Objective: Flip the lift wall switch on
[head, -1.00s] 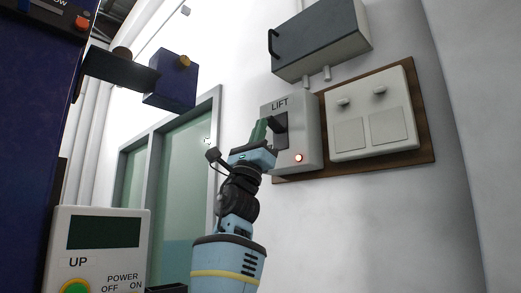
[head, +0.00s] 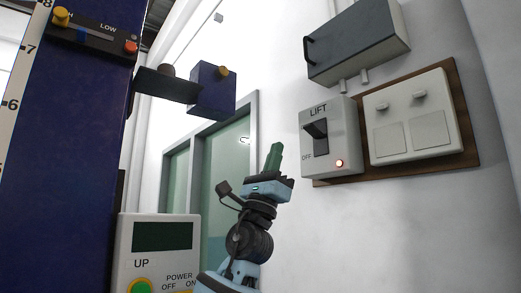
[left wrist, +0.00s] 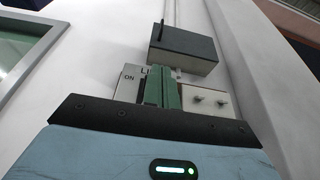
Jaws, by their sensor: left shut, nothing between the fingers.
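The grey LIFT switch box (head: 343,118) is on the wall, right of centre in the head view. Its black lever (head: 316,130) sticks out from the upper part of its dark plate. The OFF label shows at lower left, and a red lamp (head: 339,163) glows at lower right. My left gripper (head: 274,157) is shut and empty, its green fingers pointing up, left of the box with a visible gap in the head view. In the left wrist view the fingers (left wrist: 162,88) hide most of the box (left wrist: 129,88); its ON label shows. My right gripper is not in view.
A white two-switch panel (head: 420,118) on a brown board sits right of the box. A dark-fronted cabinet (head: 355,42) hangs above. A blue column (head: 70,130) and a white UP control box (head: 155,250) stand at left. Bare wall lies below the switches.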

